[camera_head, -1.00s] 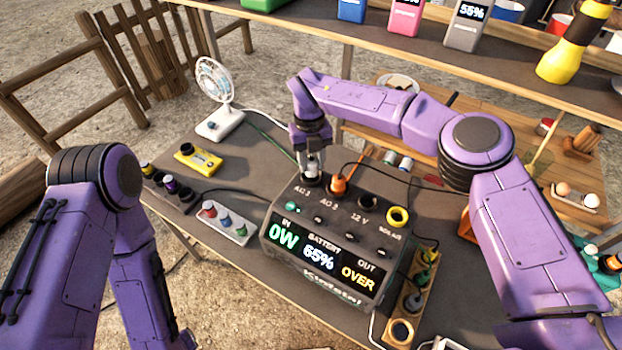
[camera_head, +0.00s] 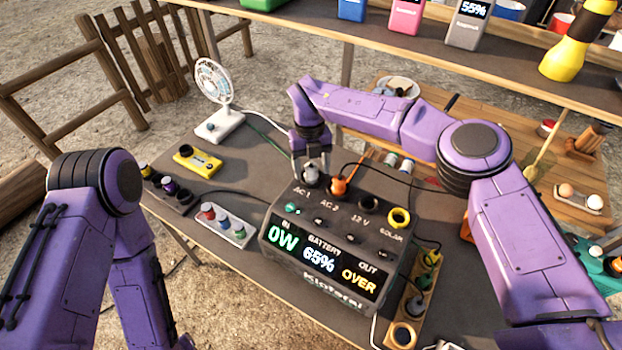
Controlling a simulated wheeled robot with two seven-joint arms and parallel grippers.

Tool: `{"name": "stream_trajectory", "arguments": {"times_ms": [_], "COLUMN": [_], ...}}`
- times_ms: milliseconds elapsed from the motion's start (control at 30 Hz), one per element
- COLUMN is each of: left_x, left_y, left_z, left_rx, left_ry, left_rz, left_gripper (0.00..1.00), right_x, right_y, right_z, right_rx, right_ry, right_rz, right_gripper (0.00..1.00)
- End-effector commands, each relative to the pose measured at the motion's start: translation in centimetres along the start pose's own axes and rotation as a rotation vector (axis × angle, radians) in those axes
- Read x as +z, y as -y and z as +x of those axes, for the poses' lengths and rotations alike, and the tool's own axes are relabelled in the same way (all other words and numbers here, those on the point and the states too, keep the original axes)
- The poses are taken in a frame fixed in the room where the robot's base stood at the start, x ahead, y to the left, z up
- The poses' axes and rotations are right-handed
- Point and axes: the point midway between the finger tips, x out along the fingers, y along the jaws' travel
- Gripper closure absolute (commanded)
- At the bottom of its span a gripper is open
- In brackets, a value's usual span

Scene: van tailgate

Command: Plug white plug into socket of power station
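The dark power station (camera_head: 375,258) stands on the table with its display reading 0W, 65% and OVER. My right gripper (camera_head: 312,168) is right above its AC 1 socket, pointing down, with its fingers apart. A pale plug (camera_head: 311,176) sits low between the fingers at the AC 1 socket; the fingers partly hide it, and how deep it sits cannot be told. An orange plug (camera_head: 345,183) is in AC 2 beside it. A white fan (camera_head: 216,95) stands behind left, with a pale cable toward my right gripper. My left arm is at the left; its gripper is not in view.
A yellow device (camera_head: 198,160) and a grey strip with coloured knobs (camera_head: 224,226) lie left of the station. A wooden strip with sockets (camera_head: 412,305) lies at its right. A shelf (camera_head: 420,55) crosses above the back of the table.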

Motion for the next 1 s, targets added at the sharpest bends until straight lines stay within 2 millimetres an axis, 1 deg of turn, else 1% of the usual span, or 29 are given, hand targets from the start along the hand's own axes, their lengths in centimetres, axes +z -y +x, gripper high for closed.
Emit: {"name": "stream_trajectory", "arguments": {"times_ms": [167, 267, 400, 500, 600, 700, 800, 1000], "left_x": [0.1, 0.3, 0.8, 1.0, 1.1, 1.1, 1.1, 1.1], "left_y": [0.0, -0.1, -0.2, -0.2, -0.2, -0.2, -0.2, -0.2], "left_z": [0.1, 0.8, 2.0, 2.5, 2.6, 2.7, 2.7, 2.7], "left_rx": [0.000, 0.000, 0.000, 0.000, 0.000, 0.000, 0.000, 0.000], "left_ry": [0.000, 0.000, 0.000, 0.000, 0.000, 0.000, 0.000, 0.000], "left_rz": [0.000, 0.000, 0.000, 0.000, 0.000, 0.000, 0.000, 0.000], "left_gripper": [0.40, 0.40, 0.40, 0.40, 0.40, 0.40, 0.40, 0.40], "right_x": [0.0, 0.1, 0.2, 0.2, 0.1, 0.1, 0.1, 0.1], "right_y": [0.0, 0.0, 0.0, 0.0, 0.0, 0.0, 0.0, 0.0], "right_z": [-0.1, -1.2, -4.4, -6.9, -8.9, -10.1, -10.6, -10.6], "right_rx": [0.000, -0.001, -0.001, -0.001, -0.002, -0.002, 0.000, 0.000], "right_ry": [0.001, 0.004, 0.006, 0.006, 0.004, 0.002, 0.001, 0.000], "right_rz": [0.000, 0.000, 0.002, 0.001, 0.002, 0.000, 0.000, 0.000], "right_gripper": [0.32, 0.32, 0.32, 0.32, 0.32, 0.32, 0.32, 0.32]}}
